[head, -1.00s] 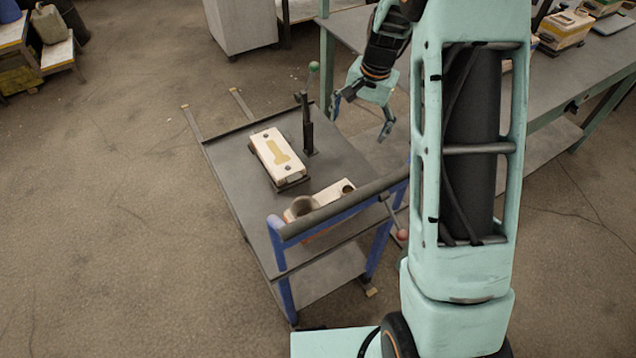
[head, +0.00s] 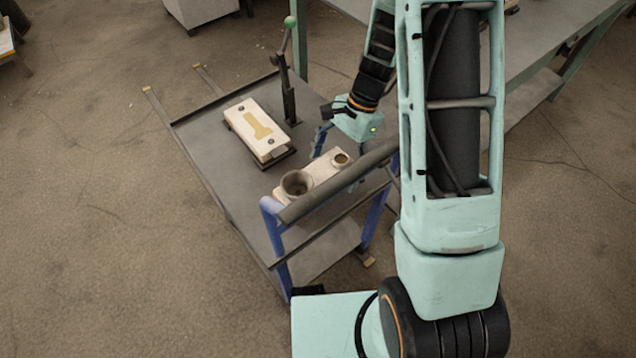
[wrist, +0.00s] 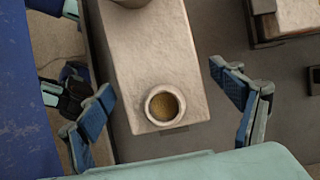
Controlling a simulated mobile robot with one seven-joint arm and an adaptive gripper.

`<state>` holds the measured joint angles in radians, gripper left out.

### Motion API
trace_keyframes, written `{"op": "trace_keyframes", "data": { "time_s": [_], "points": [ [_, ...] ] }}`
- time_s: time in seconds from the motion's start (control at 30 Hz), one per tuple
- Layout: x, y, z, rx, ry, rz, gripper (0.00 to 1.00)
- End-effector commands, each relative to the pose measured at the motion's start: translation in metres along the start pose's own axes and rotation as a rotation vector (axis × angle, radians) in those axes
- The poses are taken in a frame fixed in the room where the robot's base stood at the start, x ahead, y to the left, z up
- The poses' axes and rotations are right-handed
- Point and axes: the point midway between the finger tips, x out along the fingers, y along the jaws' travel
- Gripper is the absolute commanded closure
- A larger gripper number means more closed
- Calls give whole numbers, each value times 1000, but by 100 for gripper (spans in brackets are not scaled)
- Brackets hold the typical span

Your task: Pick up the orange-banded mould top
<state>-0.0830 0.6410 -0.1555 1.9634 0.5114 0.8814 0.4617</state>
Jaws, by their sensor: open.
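A pale block-shaped mould part (head: 320,173) lies on the trolley just behind its handle bar. It carries a wide grey cup (head: 296,184) and a smaller cup (head: 341,160). No orange band shows on it now. My gripper (head: 341,150) is open and empty over its far end. In the wrist view the block (wrist: 158,55) runs between my spread fingers, and the small cup (wrist: 165,106), with a yellowish inside, lies between them. The fingers appear apart from the block's sides. I cannot tell their exact height above it.
Another mould half (head: 258,130) with a yellowish key-shaped mark lies farther back on the trolley (head: 190,140). A dark post with a green knob (head: 290,22) stands beside it. The blue-ended handle bar (head: 340,182) is close to the block. A workbench (head: 540,50) stands at the right.

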Motion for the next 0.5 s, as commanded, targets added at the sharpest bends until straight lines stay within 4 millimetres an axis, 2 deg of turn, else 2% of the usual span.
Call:
{"op": "trace_keyframes", "data": {
  "time_s": [0.17, 0.43, 0.5],
  "points": [
    [5, 0, 12, 0, 0, 0, 15],
    [21, 0, 49, -2, 1, 0, 15],
    [30, 0, 47, 0, 1, 1, 15]
  ]
}}
